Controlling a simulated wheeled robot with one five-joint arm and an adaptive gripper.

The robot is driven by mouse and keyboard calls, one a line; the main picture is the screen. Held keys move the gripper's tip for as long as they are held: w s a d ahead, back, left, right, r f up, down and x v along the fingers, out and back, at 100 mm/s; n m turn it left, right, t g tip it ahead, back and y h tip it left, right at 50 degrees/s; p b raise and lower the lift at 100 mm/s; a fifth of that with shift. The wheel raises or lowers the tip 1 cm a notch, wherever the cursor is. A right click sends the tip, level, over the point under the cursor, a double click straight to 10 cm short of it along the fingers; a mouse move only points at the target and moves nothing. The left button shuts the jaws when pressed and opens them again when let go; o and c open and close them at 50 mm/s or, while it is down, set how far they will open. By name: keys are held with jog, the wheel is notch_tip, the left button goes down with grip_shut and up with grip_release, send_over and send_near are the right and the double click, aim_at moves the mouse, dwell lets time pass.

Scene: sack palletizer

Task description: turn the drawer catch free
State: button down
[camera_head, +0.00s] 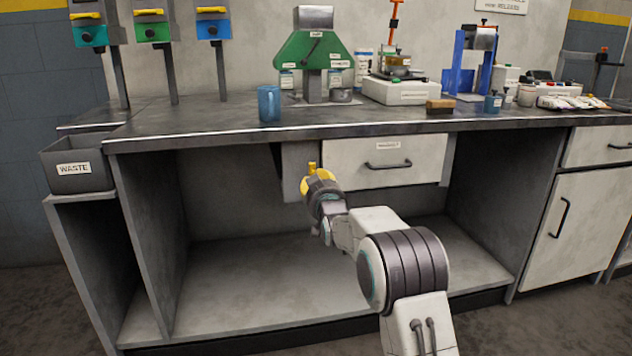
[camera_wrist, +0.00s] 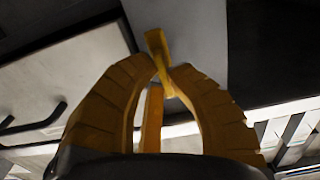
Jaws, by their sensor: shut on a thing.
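The drawer (camera_head: 345,155) has a white front with a dark bar handle (camera_head: 388,165) and sits shut under the bench top. The yellow catch (camera_head: 311,167) is at the grey panel (camera_head: 293,158) just left of the drawer. My gripper (camera_head: 316,178) is at the catch, with its yellow fingers closed on it. In the wrist view, the fingertips (camera_wrist: 164,78) meet around the lower part of the catch (camera_wrist: 156,44), whose upper end sticks out beyond them. The drawer front (camera_wrist: 70,75) is left of the fingers there. The catch's pivot is hard to make out.
The bench top (camera_head: 215,125) carries a blue mug (camera_head: 268,104), a green machine (camera_head: 313,50) and a white scale (camera_head: 402,91). Below is an open bay with a bare shelf (camera_head: 250,285). A waste bin (camera_head: 75,168) stands left, a cabinet door (camera_head: 580,205) right.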

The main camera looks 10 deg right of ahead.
jog(key=shift+a, duration=0.1)
jog(key=c, duration=1.2)
grip_release()
jog(key=s, duration=1.2)
